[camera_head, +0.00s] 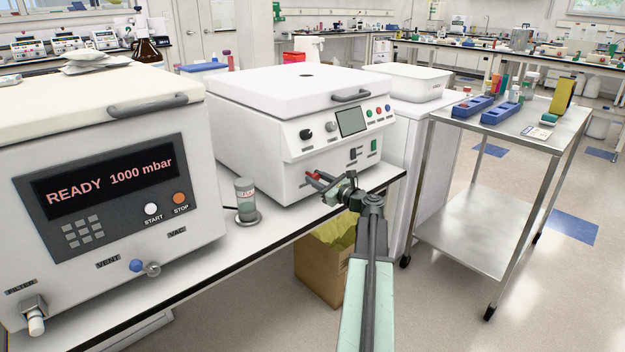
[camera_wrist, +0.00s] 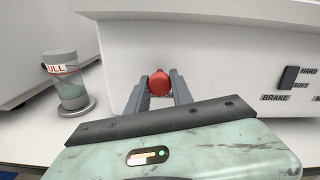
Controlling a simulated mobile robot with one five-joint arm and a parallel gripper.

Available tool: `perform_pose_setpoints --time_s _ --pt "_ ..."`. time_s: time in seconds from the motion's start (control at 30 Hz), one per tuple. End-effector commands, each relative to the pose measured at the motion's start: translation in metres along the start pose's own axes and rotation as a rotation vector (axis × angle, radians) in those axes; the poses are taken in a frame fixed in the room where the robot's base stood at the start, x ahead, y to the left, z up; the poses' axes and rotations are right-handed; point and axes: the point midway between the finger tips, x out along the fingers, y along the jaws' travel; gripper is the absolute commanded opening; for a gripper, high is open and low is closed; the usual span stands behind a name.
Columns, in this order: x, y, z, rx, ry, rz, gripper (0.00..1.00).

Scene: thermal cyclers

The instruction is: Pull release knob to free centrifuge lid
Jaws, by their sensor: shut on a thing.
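The centrifuge (camera_head: 300,130) is a white box with a shut lid (camera_head: 290,85) and a dark grey handle on the lid's front edge. A red knob (camera_wrist: 159,83) sticks out low on its front face. My gripper (camera_wrist: 160,90) is shut on the red knob, one grey finger on each side of it. In the head view my gripper (camera_head: 318,181) reaches the lower front of the centrifuge from the right, and red shows between its fingers. The knob's shaft is hidden behind its head.
A small jar (camera_head: 246,200) with a red-marked label stands left of the knob on a round base; it also shows in the wrist view (camera_wrist: 67,80). A vacuum oven (camera_head: 110,180) reading "READY 1000 mbar" stands at left. A steel cart (camera_head: 500,130) stands at right, a cardboard box (camera_head: 322,268) below the bench.

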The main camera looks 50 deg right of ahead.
Motion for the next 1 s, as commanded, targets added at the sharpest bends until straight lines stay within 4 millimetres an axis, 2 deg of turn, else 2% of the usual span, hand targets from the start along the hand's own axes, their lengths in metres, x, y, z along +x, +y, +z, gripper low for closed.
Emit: perform_pose_setpoints --time_s 0.03,0.07,0.13,0.47,0.57,0.8,1.0 --pt "0.0 0.001 0.0 0.0 0.0 0.003 0.0" --pt "0.0 0.001 0.0 -0.001 0.0 0.003 0.3" --pt "0.0 0.001 0.0 0.0 0.0 0.002 0.5" --pt "-0.002 0.0 0.0 0.0 0.0 0.0 0.5" --pt "-0.014 0.0 0.0 0.0 0.001 -0.002 0.5" --pt "-0.061 0.001 0.0 0.0 0.001 -0.002 0.5" --pt "-0.078 0.001 0.0 0.0 0.001 0.0 0.5"
